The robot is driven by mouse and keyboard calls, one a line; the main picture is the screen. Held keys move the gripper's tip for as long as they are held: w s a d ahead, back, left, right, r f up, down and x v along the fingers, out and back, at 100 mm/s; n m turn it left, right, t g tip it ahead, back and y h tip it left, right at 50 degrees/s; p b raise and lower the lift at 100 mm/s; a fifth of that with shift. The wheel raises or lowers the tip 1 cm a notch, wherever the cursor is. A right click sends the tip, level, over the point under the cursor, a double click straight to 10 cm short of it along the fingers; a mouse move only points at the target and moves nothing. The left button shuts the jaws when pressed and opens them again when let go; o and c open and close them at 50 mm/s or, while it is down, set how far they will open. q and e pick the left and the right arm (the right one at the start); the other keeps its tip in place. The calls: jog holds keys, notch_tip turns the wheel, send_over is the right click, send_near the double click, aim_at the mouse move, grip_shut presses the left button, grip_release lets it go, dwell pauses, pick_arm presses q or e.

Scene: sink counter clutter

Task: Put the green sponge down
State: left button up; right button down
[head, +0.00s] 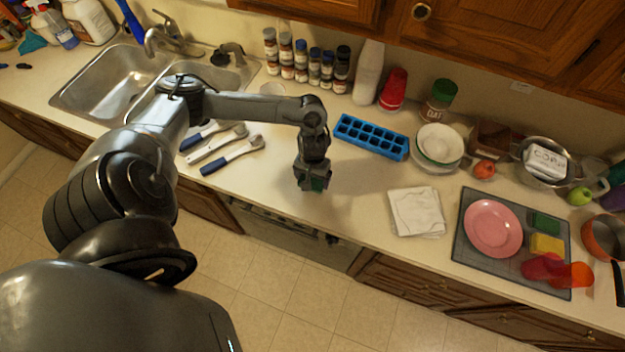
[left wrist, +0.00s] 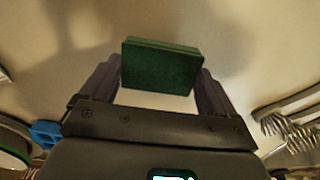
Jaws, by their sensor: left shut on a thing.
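My left gripper (head: 314,184) is over the bare counter near its front edge, pointing down, right of the brushes. It is shut on a green sponge (head: 318,184), mostly hidden by the gripper in the head view. In the left wrist view the sponge (left wrist: 161,67) sits between the two fingers of the left gripper (left wrist: 160,85), with pale counter behind it. I cannot tell whether the sponge touches the counter. A second green sponge (head: 545,222) lies on the grey mat at the right. My right gripper is not in view.
Blue-handled brushes (head: 232,155) lie left of the gripper, and a blue ice tray (head: 372,137) lies behind right. A folded white cloth (head: 416,212) is to the right. The grey mat (head: 470,255) holds a pink plate (head: 493,228) and a yellow sponge (head: 547,244). Counter around the gripper is clear.

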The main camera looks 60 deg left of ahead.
pick_arm(q)
jog(key=shift+f, duration=1.15)
jog(key=o, duration=0.7)
jog(key=shift+f, duration=0.15)
jog(key=shift+c, duration=0.2)
